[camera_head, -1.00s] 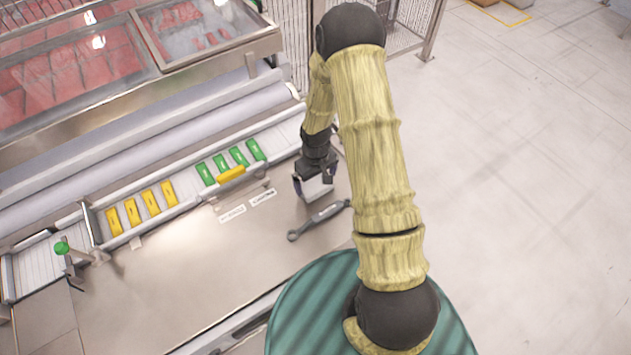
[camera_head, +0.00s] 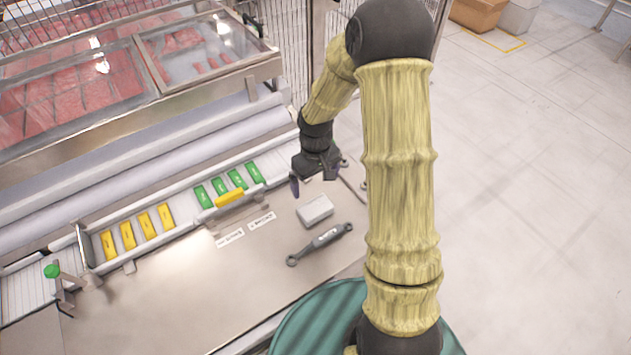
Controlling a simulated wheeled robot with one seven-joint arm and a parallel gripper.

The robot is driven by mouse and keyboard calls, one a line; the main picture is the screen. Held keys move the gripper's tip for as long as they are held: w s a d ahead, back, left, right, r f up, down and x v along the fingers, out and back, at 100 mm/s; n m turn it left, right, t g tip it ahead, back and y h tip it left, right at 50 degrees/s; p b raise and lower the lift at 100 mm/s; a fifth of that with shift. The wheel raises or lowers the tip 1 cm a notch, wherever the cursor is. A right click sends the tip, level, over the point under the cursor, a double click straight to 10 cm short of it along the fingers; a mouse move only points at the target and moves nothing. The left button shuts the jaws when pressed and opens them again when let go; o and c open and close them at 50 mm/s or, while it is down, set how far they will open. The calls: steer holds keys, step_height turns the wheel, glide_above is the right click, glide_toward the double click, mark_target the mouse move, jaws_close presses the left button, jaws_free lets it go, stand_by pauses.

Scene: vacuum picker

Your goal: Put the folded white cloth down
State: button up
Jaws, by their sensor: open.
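The folded white cloth (camera_head: 315,210) lies flat on the steel worktop (camera_head: 190,290), just behind a dark wrench-like tool (camera_head: 320,244). My gripper (camera_head: 313,187) is open and empty. It hangs above and behind the cloth in the picture, clear of it, with its fingers pointing down. The cloth is in full view, and nothing touches it from above.
Several yellow packs (camera_head: 127,235) and green packs (camera_head: 220,186) lie in a row on the white conveyor strip. One yellow pack (camera_head: 229,197) rests at its front edge. Two labels (camera_head: 262,222) are on the worktop. The worktop's front left is bare.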

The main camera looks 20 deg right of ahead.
stand_by(0.3)
steer(key=s+r+m+t, duration=0.2)
steer(key=s+r+m, duration=0.1)
steer(key=s+r, duration=0.9)
steer(key=shift+s+m+t, duration=0.3)
steer(key=shift+s, duration=0.8)
steer(key=shift+a+r, duration=0.1)
